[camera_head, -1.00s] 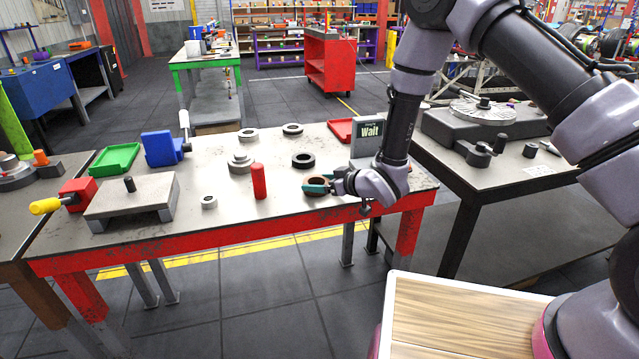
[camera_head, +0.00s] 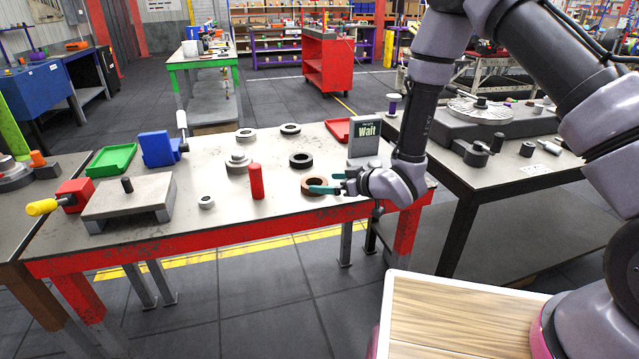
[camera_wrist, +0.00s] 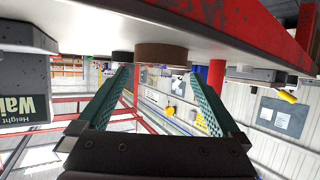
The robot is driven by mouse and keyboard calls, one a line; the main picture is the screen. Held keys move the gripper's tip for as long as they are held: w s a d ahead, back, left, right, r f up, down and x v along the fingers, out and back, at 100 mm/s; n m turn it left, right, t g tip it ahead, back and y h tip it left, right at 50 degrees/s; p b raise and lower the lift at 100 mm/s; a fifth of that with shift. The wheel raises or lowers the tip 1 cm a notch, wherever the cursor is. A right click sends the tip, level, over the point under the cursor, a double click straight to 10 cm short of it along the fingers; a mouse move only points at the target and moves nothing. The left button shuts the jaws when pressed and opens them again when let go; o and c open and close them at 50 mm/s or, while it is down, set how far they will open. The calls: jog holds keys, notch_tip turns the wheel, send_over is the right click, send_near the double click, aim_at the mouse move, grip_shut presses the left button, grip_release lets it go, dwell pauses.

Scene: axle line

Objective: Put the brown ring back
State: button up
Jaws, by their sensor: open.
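The brown ring (camera_head: 314,186) lies flat on the table near its front edge, right of the red cylinder. My gripper (camera_head: 328,183) is open at the ring's right side, with its teal fingers pointing left at table height. In the wrist view, which is upside down, the brown ring (camera_wrist: 161,54) sits on the table beyond the open fingers (camera_wrist: 165,85), with nothing held between them. In the head view the fingers partly overlap the ring's right edge; I cannot tell whether they touch it.
A black ring (camera_head: 301,160) lies behind the brown one. Grey rings (camera_head: 246,134) lie farther back. The table (camera_head: 225,212) is bare along its front.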

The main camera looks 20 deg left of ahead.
jog(key=v, duration=0.7)
jog(key=w+d+r+m+t+h, duration=0.3)
jog(key=w+d+r+m+h, duration=0.15)
jog(key=w+d+r, duration=0.6)
jog(key=s+d+r+m+h, duration=0.1)
jog(key=d+r+m+h, duration=0.3)
jog(key=d+r, duration=0.75)
jog(key=s+d+r+m+g+h, duration=0.15)
jog(key=s+d+r+m, duration=0.35)
jog(key=s+d+r, duration=0.5)
jog(key=s+d+r+m, duration=0.1)
jog(key=s, duration=0.5)
jog(key=s+d+r+m, duration=0.2)
jog(key=s, duration=0.5)
jog(key=shift+s+d+g, duration=0.2)
jog(key=shift+d+g, duration=0.15)
jog(key=shift+g, duration=0.1)
